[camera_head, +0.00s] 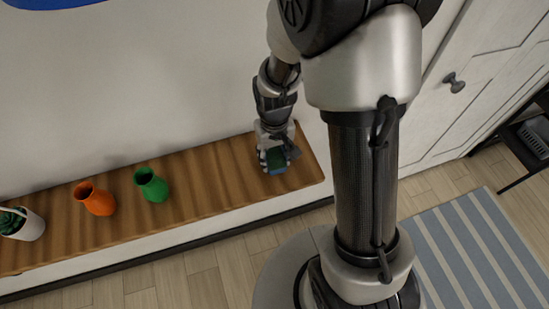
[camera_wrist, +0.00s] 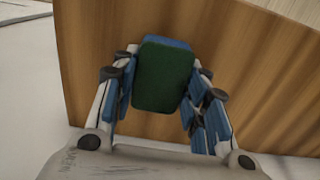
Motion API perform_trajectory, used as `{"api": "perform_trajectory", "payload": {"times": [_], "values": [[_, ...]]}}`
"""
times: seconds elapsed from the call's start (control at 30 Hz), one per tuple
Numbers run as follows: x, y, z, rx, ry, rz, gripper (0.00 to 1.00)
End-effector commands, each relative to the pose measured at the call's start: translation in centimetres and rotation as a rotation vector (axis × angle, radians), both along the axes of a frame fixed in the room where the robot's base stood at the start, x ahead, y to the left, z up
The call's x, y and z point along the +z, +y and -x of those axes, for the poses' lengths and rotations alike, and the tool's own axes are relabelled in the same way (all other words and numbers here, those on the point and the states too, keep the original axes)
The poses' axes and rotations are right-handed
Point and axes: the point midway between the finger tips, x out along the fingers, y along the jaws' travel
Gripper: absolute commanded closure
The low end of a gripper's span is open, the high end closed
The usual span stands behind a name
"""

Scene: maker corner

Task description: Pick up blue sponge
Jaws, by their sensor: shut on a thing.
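The blue sponge (camera_wrist: 164,75) has a dark green face and a blue body that shows at its top edge in the wrist view. My gripper (camera_wrist: 163,88) has a finger on each side of it and is shut on it. In the head view the sponge (camera_head: 277,167) is at the right end of the wooden shelf (camera_head: 225,178), just below my gripper (camera_head: 274,157). I cannot tell whether the sponge touches the shelf or is slightly above it.
An orange vase (camera_head: 97,199), a green vase (camera_head: 152,185) and a white pot with a plant (camera_head: 24,226) stand on the shelf to the left. The wall is behind the shelf. A striped rug (camera_head: 470,250) lies on the floor at right.

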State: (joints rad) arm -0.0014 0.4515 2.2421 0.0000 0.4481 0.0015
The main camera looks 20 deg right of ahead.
Motion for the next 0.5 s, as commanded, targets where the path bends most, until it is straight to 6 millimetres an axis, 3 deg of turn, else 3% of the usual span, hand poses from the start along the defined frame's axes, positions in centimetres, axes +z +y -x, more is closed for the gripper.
{"api": "perform_trajectory", "payload": {"times": [0.27, 0.5], "values": [[0.6, 0.0, -0.1, 0.0, -0.001, 0.0, 0.66], [4.1, 0.0, -0.2, 0.0, -0.006, 0.0, 0.66]]}}
